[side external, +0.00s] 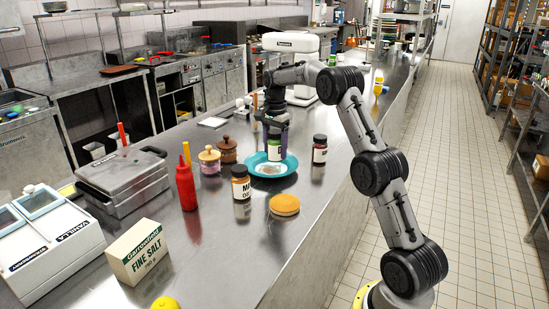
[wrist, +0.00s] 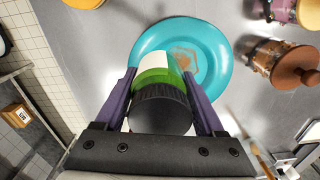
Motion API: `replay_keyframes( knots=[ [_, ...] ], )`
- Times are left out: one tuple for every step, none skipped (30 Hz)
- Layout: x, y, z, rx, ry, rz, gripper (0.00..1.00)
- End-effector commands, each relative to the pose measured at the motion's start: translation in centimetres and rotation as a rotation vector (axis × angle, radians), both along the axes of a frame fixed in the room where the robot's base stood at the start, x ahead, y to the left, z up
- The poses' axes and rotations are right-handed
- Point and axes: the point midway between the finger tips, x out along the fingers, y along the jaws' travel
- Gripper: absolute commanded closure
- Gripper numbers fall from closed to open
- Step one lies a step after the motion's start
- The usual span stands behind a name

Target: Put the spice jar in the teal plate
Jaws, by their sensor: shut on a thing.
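The spice jar with a black lid and a green and white label (side external: 275,150) is upright between the fingers of my gripper (side external: 277,143). In the wrist view the jar's black lid (wrist: 160,110) faces the camera, with the purple fingers of my gripper (wrist: 159,88) on both sides of it. The teal plate (side external: 258,171) lies on the steel counter below the jar. In the wrist view the jar overlaps the near left part of the plate (wrist: 222,72). The plate has a brown and white patch in its middle. I cannot tell whether the jar's base touches the plate.
A dark-lidded jar (side external: 320,149) stands right of the plate.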

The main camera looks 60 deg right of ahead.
Motion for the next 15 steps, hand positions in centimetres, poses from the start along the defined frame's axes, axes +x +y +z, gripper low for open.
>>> replay_keyframes(
  knots=[
    [0.2,-0.1,-0.2,-0.001,-0.001,0.000,1.00],
    [0.3,-0.2,-0.4,0.000,-0.001,0.000,1.00],
    [0.5,-0.3,-0.7,0.000,-0.001,0.000,1.00],
    [0.5,-0.3,-1.1,0.000,0.000,0.000,1.00],
    [0.5,-0.3,-1.5,0.000,0.000,0.000,1.00],
    [0.4,-0.3,-2.1,0.001,0.002,0.000,1.00],
    [0.4,-0.3,-2.5,0.001,0.001,0.000,1.00],
    [0.4,-0.3,-2.9,0.001,0.001,0.000,1.00],
    [0.4,-0.3,-3.3,0.000,0.000,0.000,1.00],
    [0.4,-0.3,-3.5,0.000,-0.001,0.000,1.00],
    [0.4,-0.3,-3.6,-0.001,-0.002,0.000,1.00],
    [0.5,-0.3,-3.6,-0.001,-0.002,0.000,1.00],
    [0.5,-0.3,-3.6,-0.001,-0.003,0.000,1.00],
    [0.5,-0.3,-3.6,-0.001,-0.003,0.000,1.00],
    [0.5,-0.3,-3.6,-0.001,-0.003,0.000,1.00]
  ],
)
